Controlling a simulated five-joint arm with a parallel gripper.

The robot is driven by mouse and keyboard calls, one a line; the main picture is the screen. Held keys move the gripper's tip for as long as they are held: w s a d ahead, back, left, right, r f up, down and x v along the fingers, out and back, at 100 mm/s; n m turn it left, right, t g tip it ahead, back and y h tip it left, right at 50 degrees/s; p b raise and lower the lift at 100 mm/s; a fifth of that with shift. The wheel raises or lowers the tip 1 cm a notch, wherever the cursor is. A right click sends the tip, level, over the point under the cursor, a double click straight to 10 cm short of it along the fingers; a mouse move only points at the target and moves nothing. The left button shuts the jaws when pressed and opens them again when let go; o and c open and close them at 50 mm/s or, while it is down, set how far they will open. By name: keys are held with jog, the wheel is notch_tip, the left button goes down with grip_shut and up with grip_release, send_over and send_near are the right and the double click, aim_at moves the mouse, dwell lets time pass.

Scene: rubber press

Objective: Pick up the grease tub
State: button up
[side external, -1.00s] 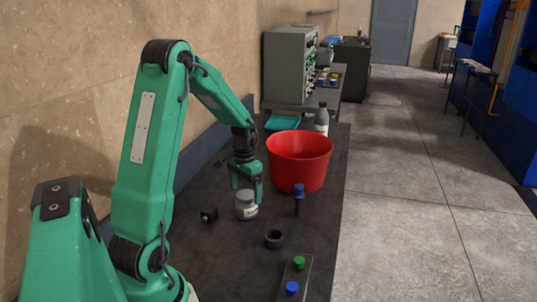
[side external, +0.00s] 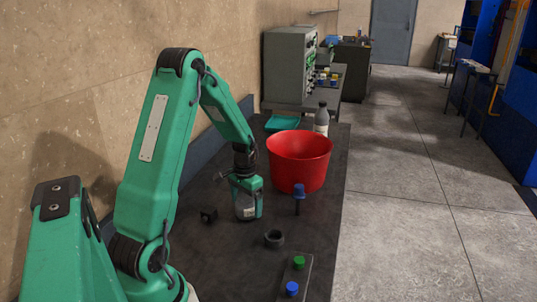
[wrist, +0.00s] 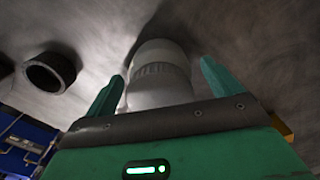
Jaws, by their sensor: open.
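The grease tub (side external: 243,211) is a small pale grey jar with a narrower top, standing upright on the dark bench. In the side view my gripper (side external: 247,205) is lowered over it, one finger on the near right side, and it partly hides the tub. In the wrist view the tub (wrist: 160,75) stands between the two green fingers of my gripper (wrist: 163,85). The fingers are open, with a gap visible on the right; on the left the gap is narrow, and I cannot tell whether that finger touches.
A red bucket (side external: 299,165) stands close behind and right. A blue-topped tool (side external: 299,195), a black ring (side external: 274,239), a small black block (side external: 209,215) and a button strip (side external: 295,278) lie nearby. A grey bottle (side external: 321,118) and teal tray (side external: 282,123) are farther back.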

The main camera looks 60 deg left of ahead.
jog(key=c, duration=1.3)
jog(key=shift+r, duration=0.15)
jog(key=shift+r, duration=0.85)
notch_tip(320, 180, up, 2)
jog(key=shift+r, duration=0.2)
jog(key=w+d+r, duration=0.1)
jog(key=d+r, duration=0.5)
jog(key=d, duration=0.5)
jog(key=shift+w+d+r, duration=0.2)
jog(key=shift+d+r, duration=0.1)
jog(key=shift+r, duration=0.05)
